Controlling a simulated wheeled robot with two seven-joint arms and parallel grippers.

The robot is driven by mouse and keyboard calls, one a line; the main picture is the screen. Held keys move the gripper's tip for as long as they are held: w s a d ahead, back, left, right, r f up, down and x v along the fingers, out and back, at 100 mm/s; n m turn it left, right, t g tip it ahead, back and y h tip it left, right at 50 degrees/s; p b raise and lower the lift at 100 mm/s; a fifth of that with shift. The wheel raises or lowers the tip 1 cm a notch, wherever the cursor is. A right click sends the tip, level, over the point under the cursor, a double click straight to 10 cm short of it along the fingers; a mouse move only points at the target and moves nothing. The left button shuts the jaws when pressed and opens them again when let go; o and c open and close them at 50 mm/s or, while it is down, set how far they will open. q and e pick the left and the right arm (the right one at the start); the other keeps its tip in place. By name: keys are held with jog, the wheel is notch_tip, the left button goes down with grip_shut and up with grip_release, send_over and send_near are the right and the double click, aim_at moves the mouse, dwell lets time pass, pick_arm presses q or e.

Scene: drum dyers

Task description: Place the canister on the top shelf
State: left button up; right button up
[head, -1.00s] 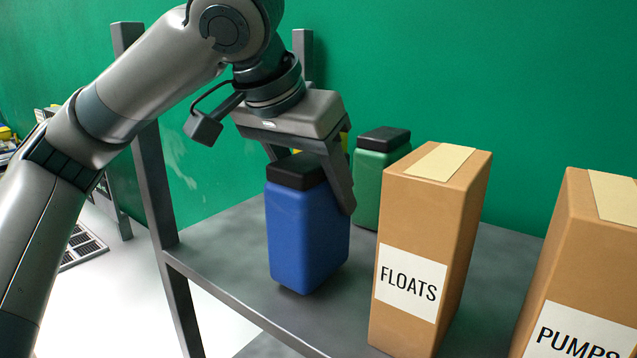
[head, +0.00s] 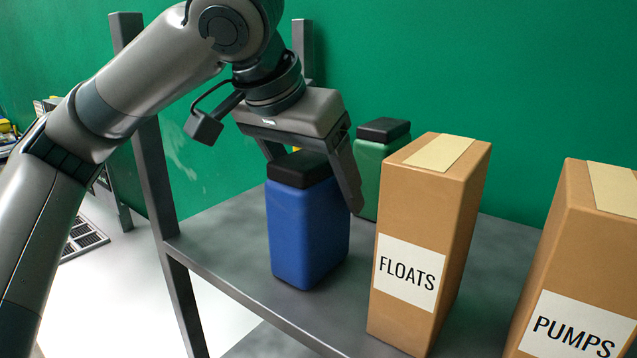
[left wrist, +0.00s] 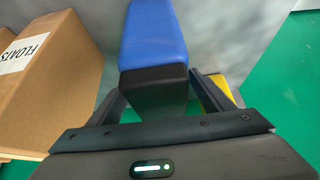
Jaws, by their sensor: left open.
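A blue canister (head: 308,232) with a black lid stands upright on the grey shelf board (head: 225,247), left of the FLOATS box. My left gripper (head: 314,182) is above it, with its open fingers on either side of the canister's upper part. The right-hand finger stands clear of the canister's side; the other finger is partly hidden behind the lid. In the left wrist view, the blue canister (left wrist: 153,35) lies between the spread fingers, lid toward the palm. My right gripper is not in view.
The FLOATS box (head: 425,220) stands close on the right, and the PUMPS box (head: 590,250) further right. A green canister (head: 368,180) with a black lid stands behind. A yellow object (left wrist: 207,95) is beside a finger. Shelf posts (head: 150,150) rise at left.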

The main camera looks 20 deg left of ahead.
pick_arm(q)
jog(key=b+v, duration=0.5)
jog(key=v, duration=0.5)
jog(key=shift+v, duration=1.1)
